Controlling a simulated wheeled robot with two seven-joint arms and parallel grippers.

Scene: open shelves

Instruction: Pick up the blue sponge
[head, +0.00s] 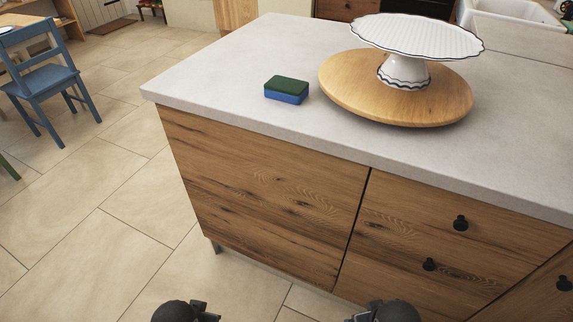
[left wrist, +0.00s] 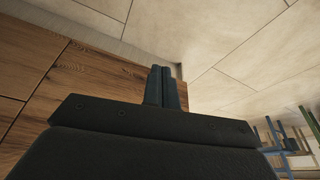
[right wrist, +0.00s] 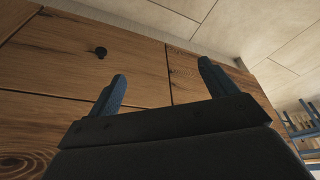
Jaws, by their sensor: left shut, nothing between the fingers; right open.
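The blue sponge (head: 286,90) has a dark green top layer and a blue lower layer. It lies flat on the pale grey countertop (head: 225,75), near the front edge, left of a round wooden board. In the head view only parts of my two arms show at the bottom edge, below and in front of the counter. My left gripper (left wrist: 166,78) is shut and empty in the left wrist view, by the wooden cabinet front. My right gripper (right wrist: 163,82) is open and empty in the right wrist view, facing the drawers. The sponge shows in neither wrist view.
A white cake stand (head: 407,75) stands on the round wooden board (head: 345,92), right of the sponge. Wooden drawers with black knobs (head: 460,223) front the counter. A blue chair (head: 45,80) stands at the far left. The tiled floor left of the counter is clear.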

